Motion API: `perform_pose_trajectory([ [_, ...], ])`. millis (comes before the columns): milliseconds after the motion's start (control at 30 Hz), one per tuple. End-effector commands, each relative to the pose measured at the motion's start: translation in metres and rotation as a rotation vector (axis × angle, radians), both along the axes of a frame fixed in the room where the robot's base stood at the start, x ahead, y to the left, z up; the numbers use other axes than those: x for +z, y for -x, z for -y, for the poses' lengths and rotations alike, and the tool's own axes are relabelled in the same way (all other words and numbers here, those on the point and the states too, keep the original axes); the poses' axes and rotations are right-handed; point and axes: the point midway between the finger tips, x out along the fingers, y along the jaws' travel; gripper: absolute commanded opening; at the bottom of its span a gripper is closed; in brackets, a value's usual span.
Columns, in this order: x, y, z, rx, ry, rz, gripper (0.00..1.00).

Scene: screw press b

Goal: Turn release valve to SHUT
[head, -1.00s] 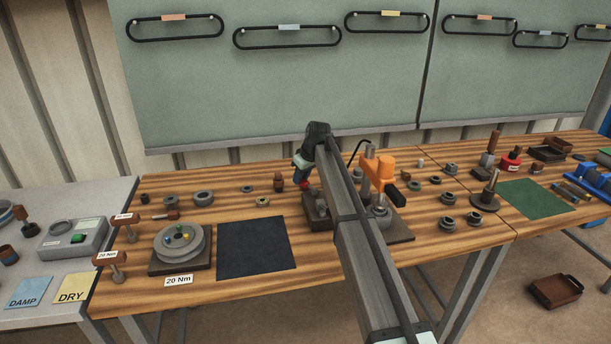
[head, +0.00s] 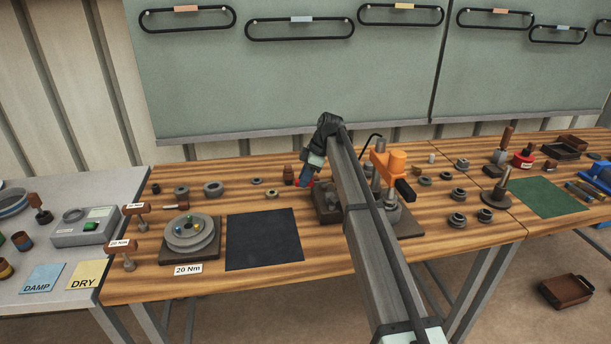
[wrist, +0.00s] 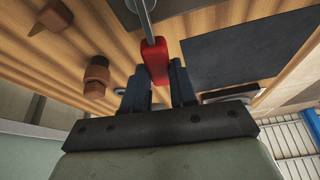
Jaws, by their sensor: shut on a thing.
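The release valve's handle shows as a red lever grip (wrist: 155,62) on a grey rod (wrist: 146,18) in the wrist view. My gripper (wrist: 158,78) is shut on the red grip, with a dark blue finger on either side of it. In the head view my gripper (head: 303,182) is at the left side of the orange press (head: 386,164), by its dark block (head: 327,208). A little red (head: 313,183) shows beside the fingers there. My arm hides part of the press, and no SHUT mark can be read.
A dark mat (head: 263,238) lies left of the press, with a round grey plate fixture (head: 190,234) beyond it. Small rings and brown pieces stand along the back of the bench. A green mat (head: 546,197) lies at the right.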

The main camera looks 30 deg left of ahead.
Motion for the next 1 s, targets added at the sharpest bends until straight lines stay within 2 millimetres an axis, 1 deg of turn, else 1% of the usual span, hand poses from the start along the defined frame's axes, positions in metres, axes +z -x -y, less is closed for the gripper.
perform_pose_trajectory([
  [100,0.0002,0.0029,0.0028,0.064,0.001,0.001,0.00],
  [333,0.0002,0.0066,0.0063,0.140,0.001,0.002,0.00],
  [900,-0.0001,0.0084,0.0083,0.170,0.003,0.001,0.00],
  [933,-0.0001,0.0084,0.0083,0.170,0.003,0.001,0.29],
  [1000,-0.0001,0.0084,0.0083,0.169,0.002,0.001,0.36],
])
